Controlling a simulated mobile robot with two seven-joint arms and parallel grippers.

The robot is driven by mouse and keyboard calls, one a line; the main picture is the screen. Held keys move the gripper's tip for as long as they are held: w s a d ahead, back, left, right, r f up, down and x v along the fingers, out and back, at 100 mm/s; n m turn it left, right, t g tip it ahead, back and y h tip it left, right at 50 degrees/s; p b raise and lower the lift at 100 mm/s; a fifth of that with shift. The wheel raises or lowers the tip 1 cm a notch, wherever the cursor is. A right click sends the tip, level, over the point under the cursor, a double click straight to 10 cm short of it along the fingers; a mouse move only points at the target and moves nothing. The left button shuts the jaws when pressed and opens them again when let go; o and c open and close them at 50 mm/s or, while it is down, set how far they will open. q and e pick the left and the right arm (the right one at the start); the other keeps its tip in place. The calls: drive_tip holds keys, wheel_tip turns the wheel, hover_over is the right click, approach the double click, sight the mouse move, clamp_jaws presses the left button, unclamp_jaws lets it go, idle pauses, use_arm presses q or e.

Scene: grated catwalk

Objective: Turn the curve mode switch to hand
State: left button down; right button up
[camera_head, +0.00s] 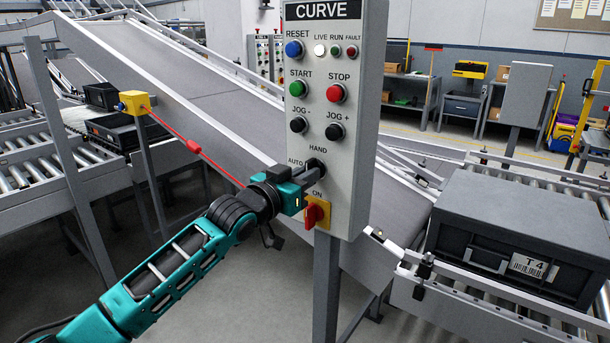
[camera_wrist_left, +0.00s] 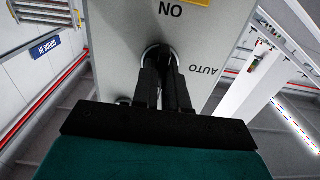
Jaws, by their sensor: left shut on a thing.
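The curve control panel (camera_head: 335,90) stands upright on a post in the head view. It carries labelled buttons and lamps. The curve mode switch (camera_head: 316,164) is a black knob low on the panel, with HAND printed above it and AUTO to its left. My left gripper (camera_head: 309,172) is at the knob. In the left wrist view its two dark fingers (camera_wrist_left: 166,90) are shut on the knob, in front of its pale ring (camera_wrist_left: 145,56). The fingers mostly hide the knob, so I cannot tell which way it points. My right gripper is not in view.
A red rotary switch (camera_head: 316,213) on a yellow plate sits just below the gripper. A red pull cord (camera_head: 194,146) runs behind my left arm. A dark T4 crate (camera_head: 520,235) rests on the conveyor at right. A sloping conveyor (camera_head: 190,80) passes behind the panel.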

use_arm(q)
drive_tip(key=shift+r, duration=0.2)
drive_tip(key=c, duration=1.2)
unclamp_jaws()
drive_tip(key=shift+f, duration=0.1)
drive_tip(key=shift+o, duration=0.2)
drive_tip(key=shift+f, duration=0.1)
drive_tip(key=v, duration=1.2)
drive_tip(key=shift+s+a, duration=0.2)
drive_tip(key=shift+s, duration=0.15)
